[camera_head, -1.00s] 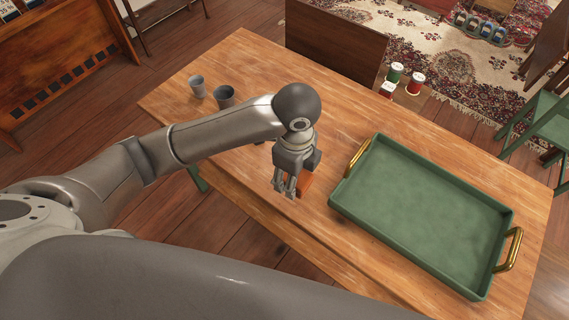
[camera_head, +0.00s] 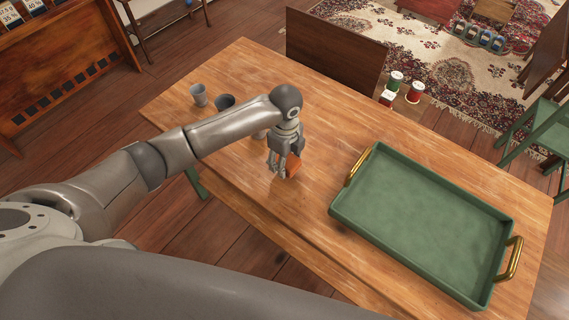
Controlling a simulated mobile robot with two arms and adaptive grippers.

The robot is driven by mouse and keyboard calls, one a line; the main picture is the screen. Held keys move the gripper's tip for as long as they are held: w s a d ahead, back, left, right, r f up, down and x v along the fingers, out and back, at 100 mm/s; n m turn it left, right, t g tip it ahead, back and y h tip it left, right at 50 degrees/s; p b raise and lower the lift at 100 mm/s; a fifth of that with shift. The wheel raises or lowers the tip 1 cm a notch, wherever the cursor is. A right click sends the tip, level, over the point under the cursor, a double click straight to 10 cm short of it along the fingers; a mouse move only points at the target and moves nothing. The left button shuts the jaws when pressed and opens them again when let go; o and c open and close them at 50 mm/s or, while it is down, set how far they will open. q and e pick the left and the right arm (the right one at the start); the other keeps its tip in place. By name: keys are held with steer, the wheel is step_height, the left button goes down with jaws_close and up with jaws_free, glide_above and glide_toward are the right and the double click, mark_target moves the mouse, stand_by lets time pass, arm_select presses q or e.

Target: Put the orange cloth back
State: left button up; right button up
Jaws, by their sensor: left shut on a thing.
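The orange cloth (camera_head: 292,165) shows as a small orange patch at the fingers of my left gripper (camera_head: 281,171). The gripper is shut on it, over the wooden table near its front edge, left of the green tray. Most of the cloth is hidden behind the fingers. I cannot tell whether it touches the table. My right gripper is not in view.
The empty green tray (camera_head: 420,225) with brass handles lies on the right of the wooden table (camera_head: 330,120). Two grey cups (camera_head: 199,95) stand at the far left, the nearer one partly behind my arm. A dark chair back (camera_head: 335,45) rises behind the table.

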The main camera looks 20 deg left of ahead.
arm_select(q)
steer(key=shift+w+a+f, duration=0.15)
steer(key=shift+w+f, duration=0.15)
steer(key=shift+f, duration=1.7)
steer(key=shift+f, duration=0.1)
steer(key=o, duration=0.9)
step_height(320, 180, up, 12)
steer(key=shift+r, duration=0.15)
